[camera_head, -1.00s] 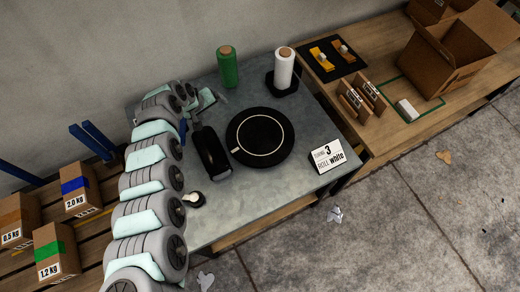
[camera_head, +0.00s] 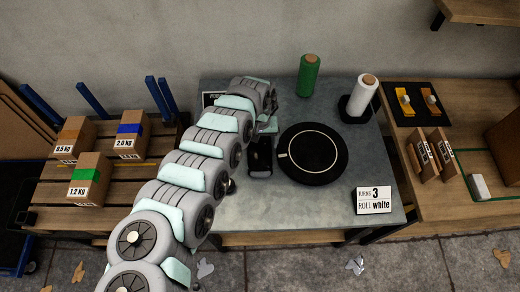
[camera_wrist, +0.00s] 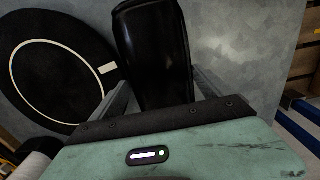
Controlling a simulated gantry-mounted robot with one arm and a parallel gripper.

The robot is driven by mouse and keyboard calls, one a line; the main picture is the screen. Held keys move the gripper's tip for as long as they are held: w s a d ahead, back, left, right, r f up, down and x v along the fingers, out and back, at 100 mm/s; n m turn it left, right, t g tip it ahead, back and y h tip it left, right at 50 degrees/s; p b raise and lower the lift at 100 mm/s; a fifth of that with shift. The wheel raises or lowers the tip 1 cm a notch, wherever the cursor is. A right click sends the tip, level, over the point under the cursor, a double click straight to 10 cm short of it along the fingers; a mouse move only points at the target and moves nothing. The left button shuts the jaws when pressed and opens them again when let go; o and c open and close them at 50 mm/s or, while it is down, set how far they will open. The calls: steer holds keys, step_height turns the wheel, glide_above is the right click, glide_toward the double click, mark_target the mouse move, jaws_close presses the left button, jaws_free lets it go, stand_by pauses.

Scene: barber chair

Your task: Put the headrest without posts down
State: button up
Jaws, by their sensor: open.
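The headrest is a glossy black padded block (camera_head: 260,160) on the grey metal table (camera_head: 300,208), left of a round black disc. No posts show on it. In the wrist view the headrest (camera_wrist: 153,45) stretches away between the two grey fingers. My gripper (camera_wrist: 163,95) is open, one finger on each side of the headrest's near end. In the head view my gripper (camera_head: 268,127) is at the far end of the headrest, partly hidden by my own arm. I cannot tell whether the fingers touch it.
The black disc (camera_head: 328,172) with a white ring lies close beside the headrest. A green roll (camera_head: 308,76), a white roll (camera_head: 362,94) and a sign (camera_head: 373,200) stand on the table. Weight boxes (camera_head: 90,178) are at left. The table's front middle is clear.

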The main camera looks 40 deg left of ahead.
step_height(320, 180, down, 5)
steer(key=shift+s+r+b, duration=0.15)
steer(key=shift+r+b, duration=0.05)
steer(key=shift+b, duration=0.5)
steer(key=shift+c, duration=0.6)
steer(key=c, duration=1.6)
steer(key=shift+r, duration=0.1)
steer(key=shift+r, duration=0.1)
